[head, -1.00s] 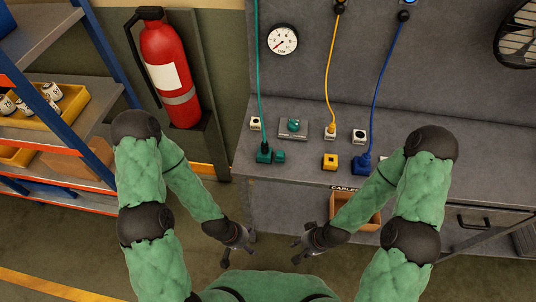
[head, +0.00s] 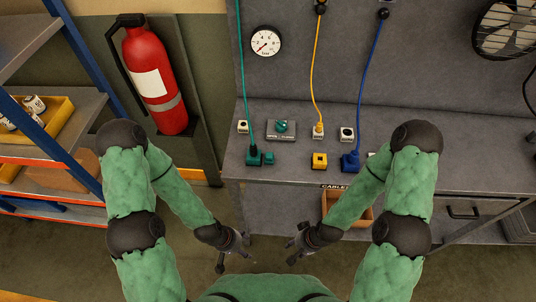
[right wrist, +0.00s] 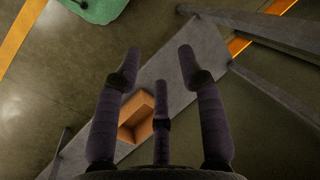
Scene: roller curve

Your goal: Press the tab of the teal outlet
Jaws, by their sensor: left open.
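The teal outlet (head: 254,158) sits near the front left of the grey bench, with a teal cable rising from it. A small teal block (head: 268,158) is at its right side; I cannot tell whether this is its tab. My left gripper (head: 234,254) is open and empty in front of the bench, below and nearer than the outlet. My right gripper (head: 291,252) is also in front of the bench, apart from everything. The right wrist view shows its fingers (right wrist: 158,75) spread with nothing between them.
The bench (head: 300,170) also carries a yellow outlet (head: 320,160), a blue outlet (head: 350,161) with a cable, and a plate with a teal knob (head: 282,127). A cable box (head: 360,215) is under the bench. A fire extinguisher (head: 155,80) and shelves (head: 75,110) stand left.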

